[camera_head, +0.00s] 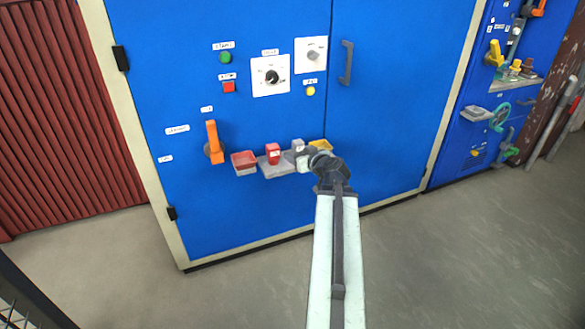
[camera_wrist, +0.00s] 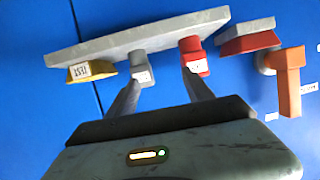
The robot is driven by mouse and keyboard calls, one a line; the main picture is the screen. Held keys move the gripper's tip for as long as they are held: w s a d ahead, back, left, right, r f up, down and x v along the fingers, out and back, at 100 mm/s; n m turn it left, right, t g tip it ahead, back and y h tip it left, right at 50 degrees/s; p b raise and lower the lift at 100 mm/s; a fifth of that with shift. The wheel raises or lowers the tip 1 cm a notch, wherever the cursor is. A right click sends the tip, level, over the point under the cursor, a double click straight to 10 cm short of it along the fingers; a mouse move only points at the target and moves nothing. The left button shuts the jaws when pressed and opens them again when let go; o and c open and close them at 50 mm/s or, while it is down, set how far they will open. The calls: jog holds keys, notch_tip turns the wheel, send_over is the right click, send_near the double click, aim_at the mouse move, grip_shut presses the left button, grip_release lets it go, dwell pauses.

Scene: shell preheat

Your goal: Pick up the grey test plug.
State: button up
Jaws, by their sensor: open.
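The grey test plug (camera_head: 297,144) stands on a grey shelf (camera_head: 276,169) on the blue cabinet front, right of a red plug (camera_head: 273,153). In the wrist view, turned over, the grey plug (camera_wrist: 141,69) with a white label shows near the left fingertip, and the red plug (camera_wrist: 193,56) is near the right fingertip. My gripper (camera_wrist: 160,76) is open and empty, its fingers reaching toward the two plugs. In the head view my gripper (camera_head: 301,157) is at the shelf's right part, close to the grey plug and partly covering the shelf. I cannot tell whether a finger touches either plug.
An orange handle (camera_head: 213,142) sticks out further left. Knobs and buttons sit above. A second blue cabinet (camera_head: 490,140) stands at right.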

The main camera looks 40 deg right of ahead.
aim_at(300, 149)
jog(key=d, duration=0.2)
jog(key=s+h, duration=0.1)
jog(key=shift+s+d+f+m, duration=0.1)
jog(key=shift+d+f+m, duration=0.2)
jog(key=shift+d, duration=0.1)
jog(key=shift+w+r, duration=0.1)
jog(key=shift+w, duration=0.1)
jog(key=b+x, duration=0.2)
jog(key=x, duration=0.5)
jog(key=shift+w+d, duration=0.2)
jog(key=shift+w, duration=0.05)
grip_shut()
